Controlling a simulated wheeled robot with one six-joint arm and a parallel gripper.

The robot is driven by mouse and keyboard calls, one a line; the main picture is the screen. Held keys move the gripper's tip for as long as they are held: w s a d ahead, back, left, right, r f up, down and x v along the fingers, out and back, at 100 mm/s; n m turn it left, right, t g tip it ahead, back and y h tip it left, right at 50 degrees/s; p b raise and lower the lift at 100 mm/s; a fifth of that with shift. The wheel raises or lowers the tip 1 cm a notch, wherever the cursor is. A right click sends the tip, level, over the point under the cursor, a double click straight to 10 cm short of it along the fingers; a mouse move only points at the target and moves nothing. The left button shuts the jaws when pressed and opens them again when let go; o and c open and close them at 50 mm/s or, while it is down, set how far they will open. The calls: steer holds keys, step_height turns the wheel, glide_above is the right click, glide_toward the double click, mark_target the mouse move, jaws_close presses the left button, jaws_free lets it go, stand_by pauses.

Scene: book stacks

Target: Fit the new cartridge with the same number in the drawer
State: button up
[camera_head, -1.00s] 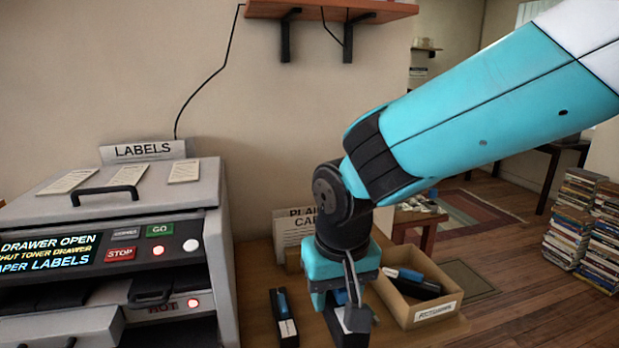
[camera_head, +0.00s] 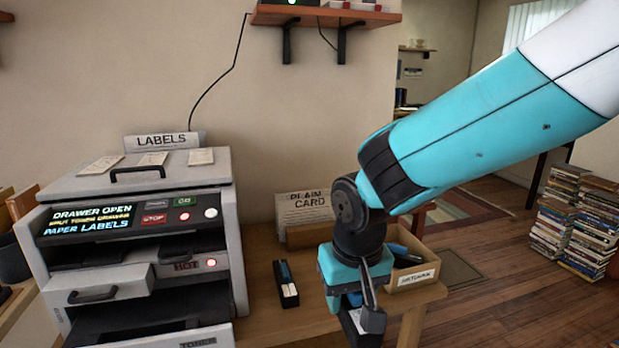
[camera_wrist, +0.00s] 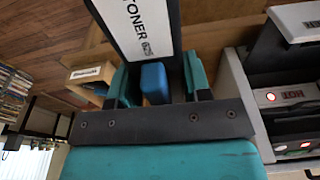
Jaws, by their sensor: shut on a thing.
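My gripper (camera_head: 362,300) is shut on a black toner cartridge (camera_wrist: 146,22) by its blue grip (camera_wrist: 154,84). The cartridge has a white TONER label in the wrist view; its number is too small to read. It hangs beside the table's front in the head view, partly hidden by my gripper. The label printer (camera_head: 150,195) stands at left, its screen reading DRAWER OPEN. Its toner drawer (camera_head: 205,338) is pulled out at the bottom; I cannot see clearly inside. Another black cartridge with a blue grip (camera_head: 286,284) lies on the table between printer and gripper.
A cardboard box (camera_head: 418,276) with a white label stands behind my gripper, with a dark item inside. A PLAIN CARD sign (camera_head: 304,208) stands at the back of the table (camera_head: 262,325). A middle drawer (camera_head: 98,294) juts from the printer near a HOT sign. Book stacks stand far right.

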steer(key=w+d+f+m, duration=0.1)
steer(key=d+f, duration=0.5)
steer(key=d, duration=0.6)
steer(key=w+d+f+m, duration=0.1)
steer(key=d+f+m, duration=0.1)
steer(key=d+f, duration=0.75)
step_height(320, 180, up, 6)
steer(key=s+d+p, duration=0.1)
steer(key=s+p, duration=0.1)
steer(key=p, duration=1)
steer(key=shift+d+r+p, duration=0.2)
steer(key=shift+d+p, duration=0.15)
steer(key=shift+d, duration=0.05)
steer(key=shift+f, duration=0.2)
steer(key=shift+s, duration=0.1)
